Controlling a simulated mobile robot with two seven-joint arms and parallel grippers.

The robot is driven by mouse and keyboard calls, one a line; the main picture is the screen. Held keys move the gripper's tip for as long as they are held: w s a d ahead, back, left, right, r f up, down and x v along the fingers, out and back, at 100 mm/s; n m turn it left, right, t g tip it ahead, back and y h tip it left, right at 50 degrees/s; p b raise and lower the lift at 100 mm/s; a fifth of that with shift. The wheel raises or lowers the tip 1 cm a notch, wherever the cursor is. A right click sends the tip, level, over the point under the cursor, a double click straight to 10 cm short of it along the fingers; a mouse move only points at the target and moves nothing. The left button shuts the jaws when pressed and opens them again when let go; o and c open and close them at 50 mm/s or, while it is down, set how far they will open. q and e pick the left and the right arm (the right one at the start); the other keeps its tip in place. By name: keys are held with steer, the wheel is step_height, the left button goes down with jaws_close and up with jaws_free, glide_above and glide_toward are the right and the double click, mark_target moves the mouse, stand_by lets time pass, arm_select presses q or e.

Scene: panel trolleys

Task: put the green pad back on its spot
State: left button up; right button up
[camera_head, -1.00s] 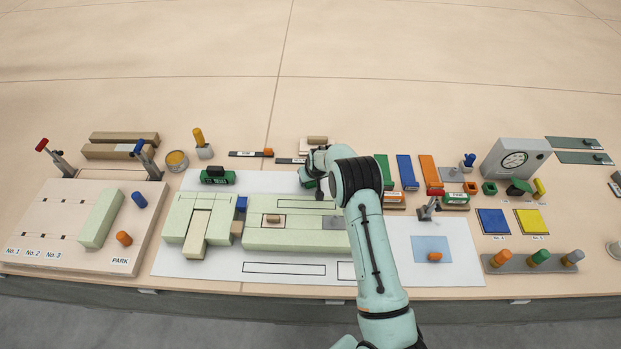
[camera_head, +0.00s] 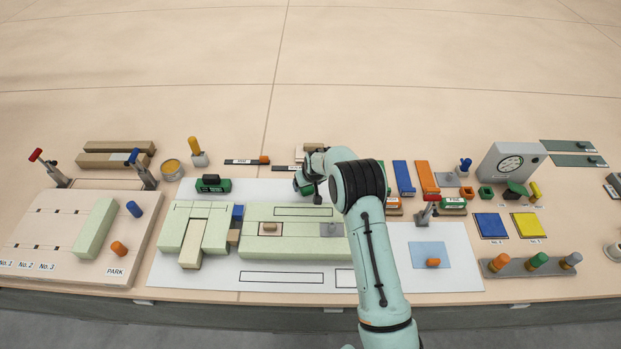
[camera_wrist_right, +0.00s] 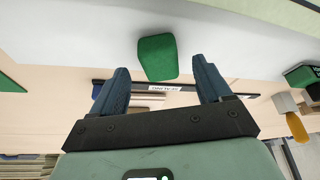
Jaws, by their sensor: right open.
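My right gripper (camera_wrist_right: 160,88) is open in the right wrist view, with its two dark fingers apart. A green block (camera_wrist_right: 158,57), which looks like the green pad, lies between and just beyond the fingertips. The fingers do not visibly close on it. In the head view the green block (camera_head: 303,187) shows partly behind my right gripper (camera_head: 312,190), at the back edge of the white mat (camera_head: 320,283). My arm hides part of that area. Which marked place is its spot I cannot tell. My left gripper is not in view.
Pale green blocks (camera_head: 290,243) stand on the mat, near outlined rectangles. A blue pad (camera_head: 491,225) and a yellow pad (camera_head: 528,225) lie to the right. An orange peg (camera_head: 433,262) lies on a light blue square.

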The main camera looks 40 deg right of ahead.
steer(key=v, duration=0.9)
steer(key=shift+b, duration=0.3)
steer(key=shift+s, duration=0.1)
